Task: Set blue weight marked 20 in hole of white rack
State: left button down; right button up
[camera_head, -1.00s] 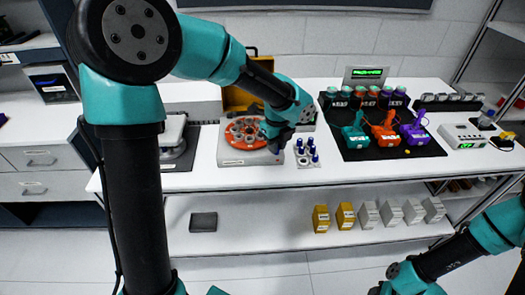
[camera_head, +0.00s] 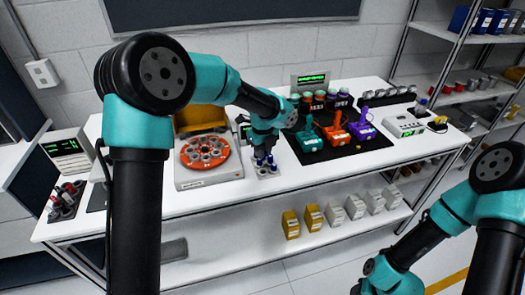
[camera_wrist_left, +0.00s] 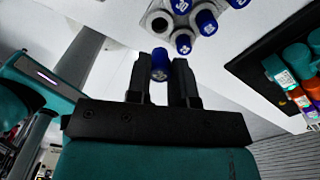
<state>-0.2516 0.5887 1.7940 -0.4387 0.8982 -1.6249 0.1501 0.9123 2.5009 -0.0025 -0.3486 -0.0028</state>
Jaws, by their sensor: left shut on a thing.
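My left gripper (camera_head: 263,153) is shut on a blue-topped weight (camera_wrist_left: 160,64); the number on it is too small to read. The gripper is at the small white rack (camera_head: 265,173), mostly hiding it in the head view. In the left wrist view the white rack (camera_wrist_left: 206,43) holds several blue-topped weights (camera_wrist_left: 205,21). One dark round hole (camera_wrist_left: 160,24) in it looks empty, just beyond the held weight. I cannot tell how high the weight is above the rack. My right gripper (camera_head: 370,286) is low at the bottom edge, its fingers unclear.
A device with an orange round carousel (camera_head: 205,153) stands left of the rack. A black mat (camera_head: 330,151) with teal, orange and purple tools lies to the right. Yellow and white boxes (camera_head: 335,215) stand on the shelf below.

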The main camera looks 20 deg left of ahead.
pick_arm(q)
jog(key=shift+f, duration=2.45)
jog(key=shift+f, duration=1.05)
jog(key=c, duration=0.9)
grip_release()
jog(key=shift+r, duration=3)
